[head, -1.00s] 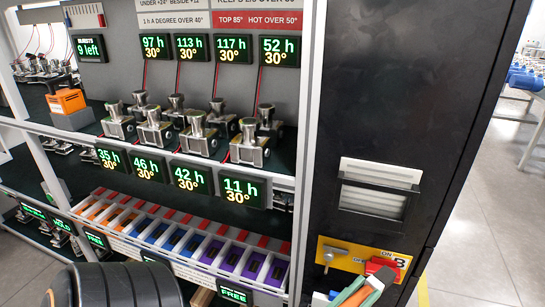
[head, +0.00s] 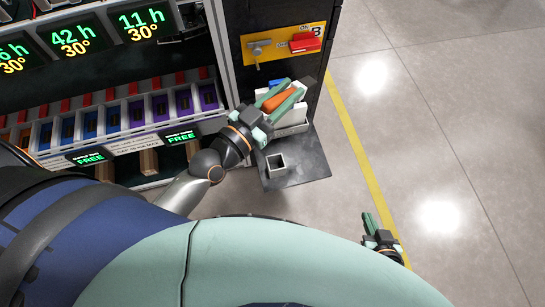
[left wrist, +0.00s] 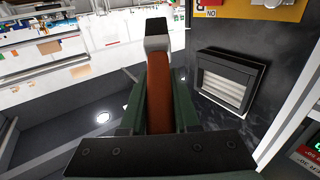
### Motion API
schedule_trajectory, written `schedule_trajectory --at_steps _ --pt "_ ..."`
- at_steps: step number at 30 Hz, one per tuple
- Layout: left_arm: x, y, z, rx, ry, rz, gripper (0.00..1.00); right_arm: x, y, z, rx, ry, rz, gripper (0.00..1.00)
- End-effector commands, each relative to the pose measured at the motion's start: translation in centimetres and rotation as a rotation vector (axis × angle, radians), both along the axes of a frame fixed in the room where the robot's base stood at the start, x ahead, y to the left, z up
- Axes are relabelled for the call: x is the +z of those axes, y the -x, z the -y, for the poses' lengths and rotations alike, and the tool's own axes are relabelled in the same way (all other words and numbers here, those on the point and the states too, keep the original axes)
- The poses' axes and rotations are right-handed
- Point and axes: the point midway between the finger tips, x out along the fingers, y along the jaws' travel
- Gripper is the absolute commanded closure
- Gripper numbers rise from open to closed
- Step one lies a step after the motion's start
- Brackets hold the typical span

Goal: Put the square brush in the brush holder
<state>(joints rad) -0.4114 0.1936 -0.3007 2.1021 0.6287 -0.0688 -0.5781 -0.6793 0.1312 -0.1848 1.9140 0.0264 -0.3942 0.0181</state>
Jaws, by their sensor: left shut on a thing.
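My left gripper (head: 282,97) is shut on a brush with an orange-brown handle (head: 284,101). In the left wrist view the brush handle (left wrist: 160,95) runs between the green fingers to a grey collar and a dark, blocky head (left wrist: 156,27). A small square, open-topped metal cup (head: 276,165), which looks like the brush holder, stands on a black shelf (head: 310,160). The cup looks empty, and the held brush is apart from it, further back. My right gripper (head: 371,225) is at the lower right; its finger gap does not show clearly.
A white bin (head: 292,127) sits on the shelf, partly hidden by my left gripper. A yellow panel (head: 285,43) with a red switch is behind. The slot rack (head: 120,115) is at left. Open floor (head: 440,120) lies right of the yellow line.

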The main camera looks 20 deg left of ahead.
Motion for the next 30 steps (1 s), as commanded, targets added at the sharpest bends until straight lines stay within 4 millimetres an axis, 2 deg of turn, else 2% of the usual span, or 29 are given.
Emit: schedule_trajectory --at_steps 1,6,9,13,16,18,21,24,30 --pt "0.0 -0.4 1.3 -0.056 -0.023 -0.046 1.00 0.4 0.0 0.0 0.000 0.000 0.000 1.00" --pt "-2.2 -0.5 4.9 -0.235 -0.143 -0.240 1.00 1.1 0.0 0.0 0.000 0.000 0.000 1.00" --pt "-3.8 -0.2 6.4 -0.331 -0.247 -0.368 1.00 1.6 0.0 0.0 -0.001 0.001 0.000 1.00" --pt "-6.4 0.7 7.2 -0.436 -0.413 -0.550 1.00 2.3 0.0 0.0 -0.001 0.001 0.000 1.00" --pt "-8.5 1.6 6.3 -0.488 -0.548 -0.689 1.00 2.9 0.0 0.0 -0.001 0.001 0.000 1.00" --pt "-9.8 2.3 4.9 -0.507 -0.632 -0.776 1.00 3.4 0.0 0.0 -0.001 0.001 0.000 1.00" --pt "-11.0 3.1 2.4 -0.514 -0.717 -0.872 1.00 3.8 0.0 0.1 -0.001 0.000 0.001 1.00" --pt "-11.7 3.6 1.0 -0.512 -0.747 -0.913 1.00 3.8 0.0 0.1 -0.001 0.000 0.001 1.00" --pt "-15.4 3.8 0.6 -0.512 -0.753 -0.928 1.00 3.2 0.0 0.1 -0.001 0.000 0.001 1.00"
